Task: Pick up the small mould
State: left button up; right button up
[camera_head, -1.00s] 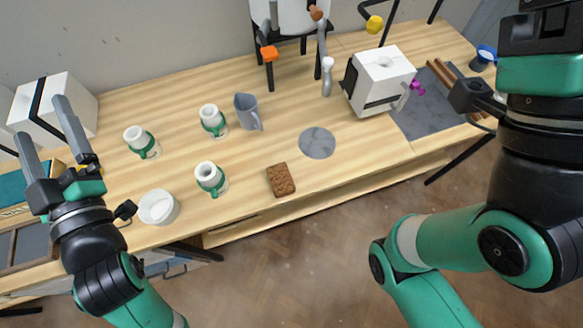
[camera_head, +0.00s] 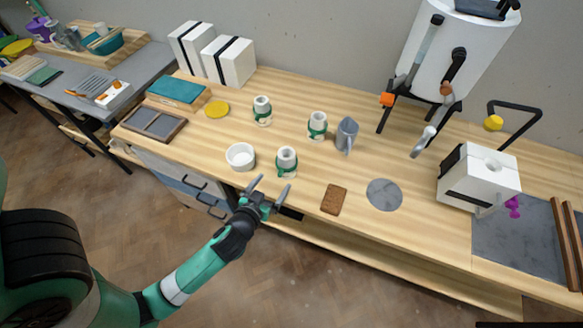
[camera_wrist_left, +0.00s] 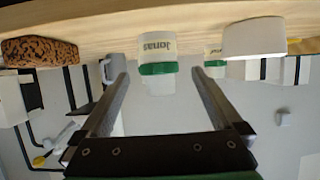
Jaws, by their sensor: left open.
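Two white blocks with black bands, which look like moulds, stand side by side at the back left of the wooden table: a left block (camera_head: 191,50) and a right block (camera_head: 229,62). A third white block with a hole in its top (camera_head: 480,176) stands at the right. I cannot tell for certain which is the small mould. My left gripper (camera_head: 270,188) is open and empty at the table's front edge, just in front of a white mug with a green band (camera_head: 286,160). In the left wrist view this mug (camera_wrist_left: 158,50) reads "Jonas" and shows beyond the open fingers.
A white bowl (camera_head: 241,156) stands left of the near mug. Two more mugs (camera_head: 262,110) (camera_head: 317,124) and a grey jug (camera_head: 346,135) stand behind. A brown sponge-like block (camera_head: 334,199) and a grey disc (camera_head: 384,195) lie to the right.

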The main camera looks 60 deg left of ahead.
pick_arm(q)
jog(key=b+x, duration=0.1)
jog(key=x, duration=0.5)
jog(key=shift+w+a+f, duration=0.1)
jog(key=shift+w, duration=0.15)
jog(key=b+x, duration=0.1)
jog(key=x, duration=0.1)
jog(key=b+x, duration=0.1)
jog(key=x, duration=0.2)
jog(key=shift+f, duration=0.3)
jog(key=shift+r, duration=0.1)
jog(key=c, duration=1.5)
jog(key=shift+r, duration=0.4)
notch_tip(320, 180, up, 2)
jog(key=shift+r+p, duration=0.25)
jog(key=shift+p, duration=0.6)
jog(key=d+r, duration=0.1)
jog(key=s+r+p, duration=0.1)
jog(key=d+r+p, duration=0.1)
jog(key=r, duration=0.1)
jog(key=shift+s+d+r, duration=0.1)
jog(key=shift+s+d, duration=0.2)
jog(key=shift+s, duration=0.05)
notch_tip(320, 180, up, 2)
jog(key=s+d+p, duration=0.1)
jog(key=p, duration=0.4)
send_near(285, 161)
jog(key=d+r, duration=0.2)
jog(key=shift+s+d+f, duration=0.2)
jog(key=shift+s, duration=0.1)
